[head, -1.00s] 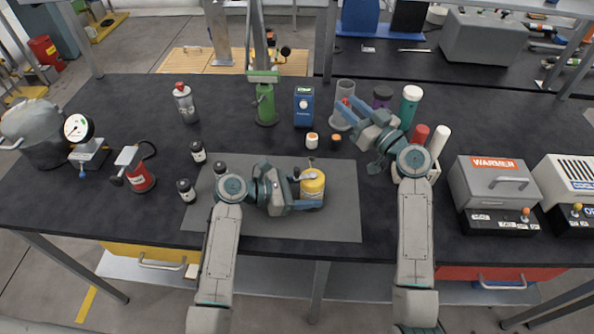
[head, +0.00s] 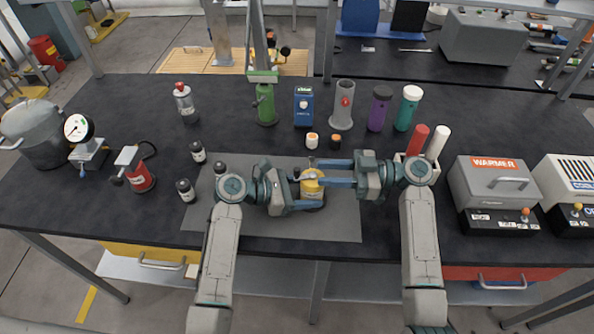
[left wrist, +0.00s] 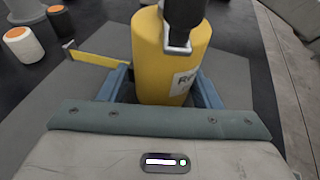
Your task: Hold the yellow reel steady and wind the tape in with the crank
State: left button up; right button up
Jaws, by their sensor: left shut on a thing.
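The yellow reel (head: 312,190) stands upright on the grey mat, also seen in the left wrist view (left wrist: 170,65). My left gripper (head: 307,191) is shut on its body from the left, one finger on each side. A short strip of yellow tape (left wrist: 100,58) with a grey end piece sticks out of the reel in the left wrist view. The crank (head: 310,163) is on top of the reel, its black knob (left wrist: 184,14) partly cut off in that view. My right gripper (head: 326,174) is open at the reel's upper right, fingers apart; contact with the crank is unclear.
The grey mat (head: 235,222) has clear room in front. Orange-topped white (head: 312,141) and black (head: 336,142) jars stand just behind the reel. Small dark bottles (head: 186,190) stand left. A holder with red and white rolls (head: 418,138) is close behind my right arm.

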aim_at(297, 177)
jog(key=a, duration=0.7)
jog(key=shift+s+a, duration=0.15)
jog(key=shift+a, duration=0.15)
grip_shut()
